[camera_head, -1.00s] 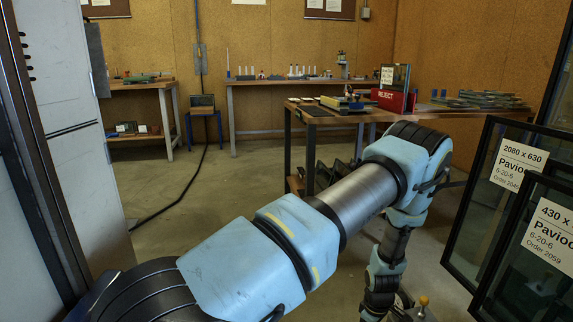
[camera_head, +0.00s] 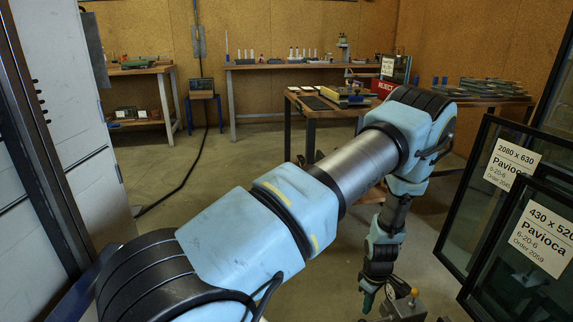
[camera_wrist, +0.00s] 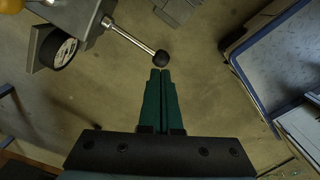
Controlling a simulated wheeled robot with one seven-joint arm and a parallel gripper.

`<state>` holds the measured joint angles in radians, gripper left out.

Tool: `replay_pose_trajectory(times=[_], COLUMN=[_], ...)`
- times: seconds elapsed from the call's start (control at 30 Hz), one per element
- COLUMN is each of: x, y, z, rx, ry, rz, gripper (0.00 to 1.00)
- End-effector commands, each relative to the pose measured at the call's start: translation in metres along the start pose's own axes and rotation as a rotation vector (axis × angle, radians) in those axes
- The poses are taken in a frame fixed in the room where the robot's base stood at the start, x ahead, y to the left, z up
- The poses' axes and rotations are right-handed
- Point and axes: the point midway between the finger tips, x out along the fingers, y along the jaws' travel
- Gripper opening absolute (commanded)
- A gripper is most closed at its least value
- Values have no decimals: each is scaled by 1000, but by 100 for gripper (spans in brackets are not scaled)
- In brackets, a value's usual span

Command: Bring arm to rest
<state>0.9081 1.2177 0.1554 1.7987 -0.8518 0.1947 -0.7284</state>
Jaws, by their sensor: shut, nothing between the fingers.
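My arm stretches across the head view from lower left to upper right, then bends down at the elbow. My gripper (camera_head: 368,302) hangs low at the bottom of the head view, pointing down. In the wrist view its two green fingers (camera_wrist: 161,75) lie side by side, shut and empty. A lever with a black ball knob (camera_wrist: 161,58) is just beyond the fingertips in that view; I cannot tell whether they touch. The lever comes from a grey metal device (camera_wrist: 85,20) with a round dial (camera_wrist: 62,52). The device also shows in the head view (camera_head: 405,308), beside the gripper.
Glass frames with labels (camera_head: 512,165) lean at the right, near my arm. A workbench (camera_head: 310,107) with a red reject box stands behind my elbow. A long bench (camera_head: 285,65) runs along the back wall. A white panel (camera_head: 60,120) stands at left. Open floor (camera_head: 215,195) lies mid-left.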

Motion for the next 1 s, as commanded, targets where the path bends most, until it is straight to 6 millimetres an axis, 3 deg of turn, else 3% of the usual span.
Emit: replay_pose_trajectory(times=[0.37,0.47,0.57,0.73,0.87,1.0], x=[-7,-20,-52,-132,-190,-246], y=[0,1,2,-14,-39,-79], z=[-1,-8,-25,-69,-101,-130], rx=[1,16,54,176,284,404], ry=[0,-6,-20,-42,-42,-24], rz=[1,6,22,59,87,109], gripper=[0,0,0,0,0,0])
